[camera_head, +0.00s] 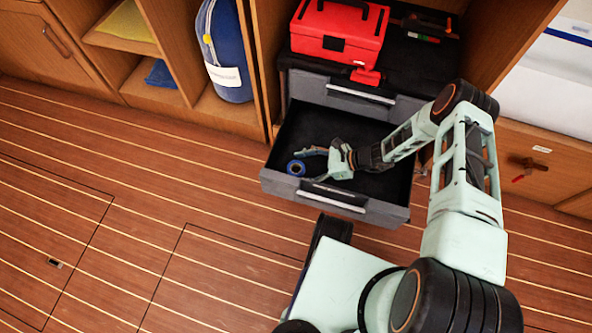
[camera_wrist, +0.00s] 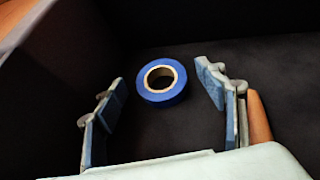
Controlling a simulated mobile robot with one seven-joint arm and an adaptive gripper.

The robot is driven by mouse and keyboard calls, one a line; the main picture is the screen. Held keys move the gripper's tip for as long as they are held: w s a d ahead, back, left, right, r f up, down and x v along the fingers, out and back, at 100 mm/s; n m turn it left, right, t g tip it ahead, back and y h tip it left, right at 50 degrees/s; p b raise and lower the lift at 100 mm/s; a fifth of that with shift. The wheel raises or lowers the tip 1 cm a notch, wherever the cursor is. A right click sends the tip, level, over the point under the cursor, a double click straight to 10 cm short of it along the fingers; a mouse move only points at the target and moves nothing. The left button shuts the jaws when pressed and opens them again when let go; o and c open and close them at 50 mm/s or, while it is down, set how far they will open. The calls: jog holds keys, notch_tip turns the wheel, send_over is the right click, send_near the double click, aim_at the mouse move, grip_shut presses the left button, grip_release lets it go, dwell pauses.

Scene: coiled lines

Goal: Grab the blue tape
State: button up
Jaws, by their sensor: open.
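The blue tape (camera_wrist: 152,99) is a roll with a pale core, lying flat on the dark drawer floor in the wrist view. In the head view the blue tape (camera_head: 296,168) is at the left end of the open drawer (camera_head: 345,204). My gripper (camera_wrist: 160,82) is open, with one finger on each side of the roll and gaps between. The roll sits around the level of the fingertips. In the head view my gripper (camera_head: 303,162) reaches into the drawer from the right, its fingers by the roll. Whether the fingertips touch the floor cannot be told.
An orange-brown object (camera_wrist: 259,120) lies just right of the right finger, partly hidden. The drawer walls enclose my gripper. Above the drawer, a red toolbox (camera_head: 338,32) stands on a dark shelf. A blue bag (camera_head: 226,60) stands in the cabinet at left. The wooden floor (camera_head: 120,200) is clear.

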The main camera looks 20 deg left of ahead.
jog(key=shift+a, duration=0.1)
jog(key=shift+c, duration=0.6)
jog(key=c, duration=1)
